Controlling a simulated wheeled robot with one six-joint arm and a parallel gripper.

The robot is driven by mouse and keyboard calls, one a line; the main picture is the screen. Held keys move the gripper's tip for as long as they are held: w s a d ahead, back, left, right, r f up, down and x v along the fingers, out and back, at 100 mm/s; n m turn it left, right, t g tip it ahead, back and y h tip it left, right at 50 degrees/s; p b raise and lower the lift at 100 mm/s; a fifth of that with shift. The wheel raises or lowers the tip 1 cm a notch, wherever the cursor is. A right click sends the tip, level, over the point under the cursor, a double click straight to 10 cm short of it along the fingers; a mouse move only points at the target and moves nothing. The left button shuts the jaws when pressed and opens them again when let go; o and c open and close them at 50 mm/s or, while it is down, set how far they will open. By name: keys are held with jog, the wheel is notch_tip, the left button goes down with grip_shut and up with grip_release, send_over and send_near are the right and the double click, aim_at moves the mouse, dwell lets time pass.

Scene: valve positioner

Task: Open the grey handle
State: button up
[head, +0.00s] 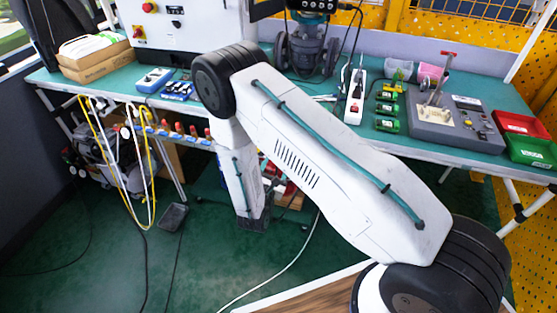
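I cannot pick out a plainly grey handle with certainty. A grey box-shaped device (455,128) sits on the right part of the bench, with an upright lever (441,78) that has a red top. A row of small valves with red handles (178,128) hangs below the bench's front edge at the left. My white arm crosses the middle of the head view and bends down in front of the bench. No gripper fingers can be made out, and the arm hides part of the bench.
The green-topped bench (345,138) spans the back. A white control cabinet (190,35), cardboard boxes (95,58), a blue meter (154,80), green cylinders (387,108), red (520,123) and green trays (533,151) stand on it. Yellow and white hoses (120,180) hang at left. Cables cross the green floor.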

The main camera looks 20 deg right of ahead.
jog(key=v, duration=0.2)
jog(key=shift+s+a, duration=0.1)
jog(key=shift+s, duration=0.15)
